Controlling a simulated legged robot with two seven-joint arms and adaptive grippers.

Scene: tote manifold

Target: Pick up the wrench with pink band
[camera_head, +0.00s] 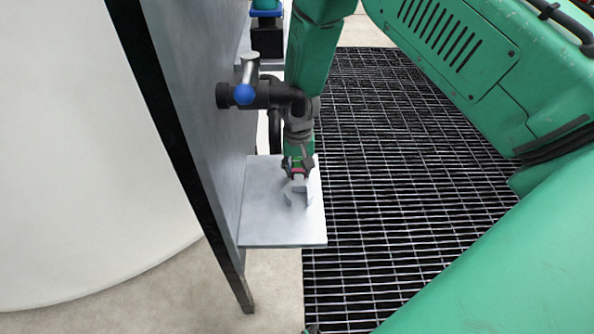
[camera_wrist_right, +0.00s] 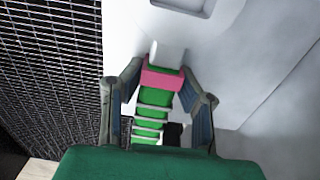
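The wrench (camera_head: 298,195) lies on the pale shelf plate (camera_head: 268,221), its grey open jaw towards the front and its handle mostly hidden under my right gripper. In the wrist view its green handle (camera_wrist_right: 152,111) runs between my fingers, and the pink band (camera_wrist_right: 162,79) sits level with the fingertips. My right gripper (camera_wrist_right: 161,67) reaches down over the handle, one finger on each side. The fingers look spread wider than the handle; contact at the band is hard to tell. It also shows in the head view (camera_head: 298,165). My left gripper is not in view.
A grey upright panel (camera_head: 205,100) stands left of the plate. A black pipe with a blue-ended valve (camera_head: 243,94) juts from it beside my right arm. Dark floor grating (camera_head: 400,180) lies to the right. A large white rounded body (camera_head: 80,150) fills the left.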

